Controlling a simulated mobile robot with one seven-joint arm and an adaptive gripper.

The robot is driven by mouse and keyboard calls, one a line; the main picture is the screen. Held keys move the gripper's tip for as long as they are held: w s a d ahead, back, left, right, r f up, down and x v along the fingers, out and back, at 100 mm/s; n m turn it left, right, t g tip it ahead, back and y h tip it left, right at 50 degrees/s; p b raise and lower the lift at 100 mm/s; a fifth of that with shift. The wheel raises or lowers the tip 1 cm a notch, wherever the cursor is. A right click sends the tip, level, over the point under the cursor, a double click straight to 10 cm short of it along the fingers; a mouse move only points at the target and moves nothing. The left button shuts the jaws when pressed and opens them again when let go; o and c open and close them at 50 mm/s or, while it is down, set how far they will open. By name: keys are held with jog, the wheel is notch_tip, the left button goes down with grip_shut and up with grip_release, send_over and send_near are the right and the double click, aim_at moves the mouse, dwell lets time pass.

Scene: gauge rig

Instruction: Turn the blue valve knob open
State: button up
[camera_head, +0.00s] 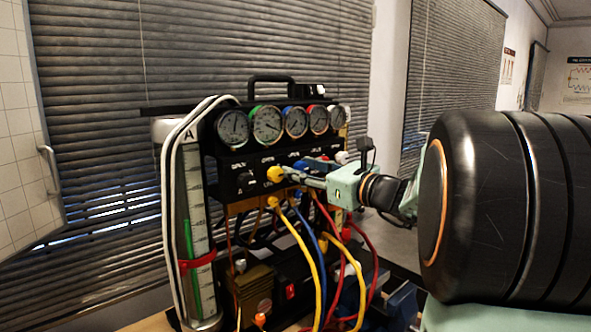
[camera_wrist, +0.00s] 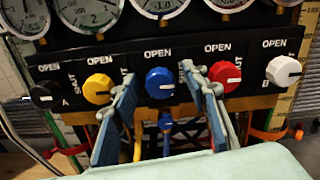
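The blue valve knob (camera_wrist: 160,83) is in the middle of the panel's row of knobs in the wrist view. Its white mark lies toward the right, on the side of the SHUT label; OPEN is printed above it. My gripper (camera_wrist: 159,76) is open, with one finger to the left of the blue knob and one to the right, and a gap on each side. In the head view my gripper (camera_head: 292,173) reaches the panel front from the right; I cannot make out the blue knob behind the fingers there.
A yellow knob (camera_wrist: 98,88) is close by the left finger and a red knob (camera_wrist: 224,75) by the right finger. A black knob (camera_wrist: 45,95) and a white knob (camera_wrist: 283,71) are farther out. Gauges (camera_head: 267,124) sit above; coloured hoses (camera_head: 312,255) hang below.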

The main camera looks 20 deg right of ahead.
grip_shut()
jog(key=shift+f+n+b, duration=0.1)
jog(key=shift+n+b, duration=0.2)
jog(key=shift+b, duration=0.2)
jog(key=n+b, duration=0.1)
jog(key=b, duration=0.1)
jog(key=shift+f+n+b, duration=0.2)
jog(key=shift+n+b, duration=0.1)
jog(key=shift+b, duration=0.1)
jog(key=n+b, duration=0.6)
jog(key=b, duration=0.3)
jog(key=shift+f, duration=0.1)
jog(key=n+b, duration=0.6)
jog(key=b, duration=0.1)
jog(key=shift+n, duration=0.3)
jog(key=shift+r+n+b, duration=0.25)
jog(key=shift+n+b, duration=1.15)
jog(key=shift+n, duration=0.2)
